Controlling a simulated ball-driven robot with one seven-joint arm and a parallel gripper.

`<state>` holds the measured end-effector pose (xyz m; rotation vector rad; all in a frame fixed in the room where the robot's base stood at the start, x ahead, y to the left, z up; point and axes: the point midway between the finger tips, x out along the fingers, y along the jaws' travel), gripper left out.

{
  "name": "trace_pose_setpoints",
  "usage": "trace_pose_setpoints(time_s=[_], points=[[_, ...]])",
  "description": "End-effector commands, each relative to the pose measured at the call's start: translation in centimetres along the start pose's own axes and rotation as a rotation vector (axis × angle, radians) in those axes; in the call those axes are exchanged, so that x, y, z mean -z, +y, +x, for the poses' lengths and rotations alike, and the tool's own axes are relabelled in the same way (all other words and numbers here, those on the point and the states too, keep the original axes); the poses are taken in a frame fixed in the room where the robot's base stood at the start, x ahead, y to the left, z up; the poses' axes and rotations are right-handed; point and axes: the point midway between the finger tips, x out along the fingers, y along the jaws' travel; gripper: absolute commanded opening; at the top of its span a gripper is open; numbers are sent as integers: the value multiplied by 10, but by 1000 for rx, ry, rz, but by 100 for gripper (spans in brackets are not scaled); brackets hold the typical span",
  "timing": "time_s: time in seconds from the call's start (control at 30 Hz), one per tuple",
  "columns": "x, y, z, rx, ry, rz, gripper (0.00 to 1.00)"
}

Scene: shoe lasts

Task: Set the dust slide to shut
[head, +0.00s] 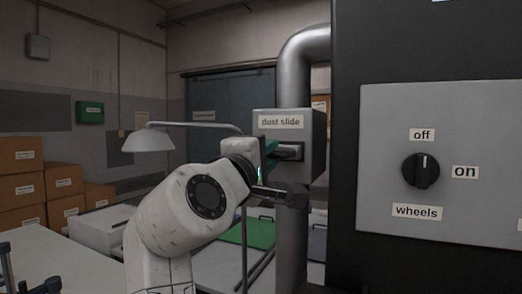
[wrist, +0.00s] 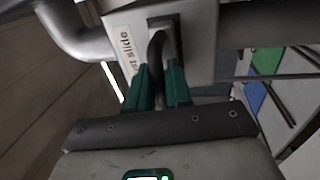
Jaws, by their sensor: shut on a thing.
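The dust slide is a grey box (head: 316,135) labelled "dust slide", set on a thick metal pipe in the middle of the head view. A dark handle (head: 291,151) sticks out of a slot on its front. The box (wrist: 202,45) also shows at the top of the wrist view, with its label turned on its side. My gripper (head: 271,149) is at the front of the box. In the wrist view, the green fingers of my gripper (wrist: 162,72) are shut on the dark handle (wrist: 157,48). The fingers partly hide the handle, and I cannot tell its setting.
A metal pipe (head: 296,72) bends above the box. A dark cabinet with a grey panel (head: 400,120) and a "wheels" knob (head: 421,171) stands close on the right. A white lamp (head: 148,140), a pale table (head: 70,262) and cardboard boxes (head: 20,188) are on the left.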

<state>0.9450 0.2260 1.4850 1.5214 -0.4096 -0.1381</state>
Motion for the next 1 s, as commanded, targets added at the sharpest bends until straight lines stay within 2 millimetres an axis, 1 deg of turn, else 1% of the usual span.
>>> trace_pose_setpoints(time_s=[0.17,0.2,0.37,0.57,0.67,0.77,1.0], points=[[1,0,2,1,6,2,0],[1,0,2,1,6,2,20],[1,0,2,0,5,2,35],[0,0,1,0,4,1,35],[1,0,-2,-1,4,1,35],[1,-1,-13,-3,5,1,35],[1,-3,-58,-2,6,3,35]])
